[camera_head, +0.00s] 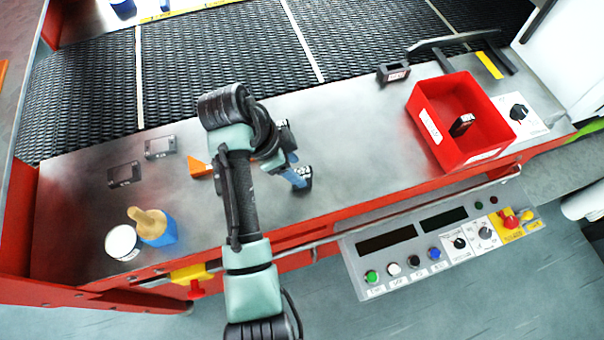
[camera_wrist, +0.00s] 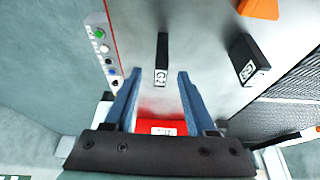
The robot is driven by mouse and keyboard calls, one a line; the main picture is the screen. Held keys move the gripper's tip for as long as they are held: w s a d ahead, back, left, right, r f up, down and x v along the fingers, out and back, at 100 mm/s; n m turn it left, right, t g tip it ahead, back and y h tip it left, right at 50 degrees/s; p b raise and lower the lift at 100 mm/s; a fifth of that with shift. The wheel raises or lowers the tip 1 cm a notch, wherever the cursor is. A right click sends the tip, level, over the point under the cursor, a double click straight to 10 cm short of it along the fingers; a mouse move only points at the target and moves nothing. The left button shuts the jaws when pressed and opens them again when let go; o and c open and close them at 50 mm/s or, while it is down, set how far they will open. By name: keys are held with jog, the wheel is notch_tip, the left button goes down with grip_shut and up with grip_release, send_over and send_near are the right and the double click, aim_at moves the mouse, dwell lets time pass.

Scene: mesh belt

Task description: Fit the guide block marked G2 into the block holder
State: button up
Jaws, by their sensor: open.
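My gripper (camera_wrist: 155,98) is open, with its two blue fingers apart and nothing between them. In the wrist view a thin dark block (camera_wrist: 162,55) with a white label, which seems to read G2, stands on the metal table beyond the fingertips. In the head view a dark piece (camera_head: 303,181) shows by the blue fingers. A second dark labelled block (camera_wrist: 245,55) stands to the right; its label is not surely readable. Two dark framed outlines (camera_head: 124,174) (camera_head: 160,147) lie at the table's left. A dark hollow-looking piece (camera_head: 393,73) stands by the belt. Which is the holder is unclear.
A red bin (camera_head: 424,122) holding a dark labelled piece (camera_head: 462,125) stands at the right. An orange wedge (camera_head: 199,168) lies left of my arm. A white tub (camera_head: 122,241) and blue brush cup (camera_head: 160,232) are front left. The mesh belt (camera_head: 220,60) runs behind; a control panel (camera_head: 440,245) hangs in front.

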aim_at(307, 177)
jog(key=shift+p+x, duration=0.85)
jog(key=shift+x, duration=2.6)
jog(key=shift+w+d, duration=0.1)
jog(key=shift+d, duration=0.05)
jog(key=shift+r, duration=0.1)
jog(key=shift+c, duration=0.3)
grip_shut()
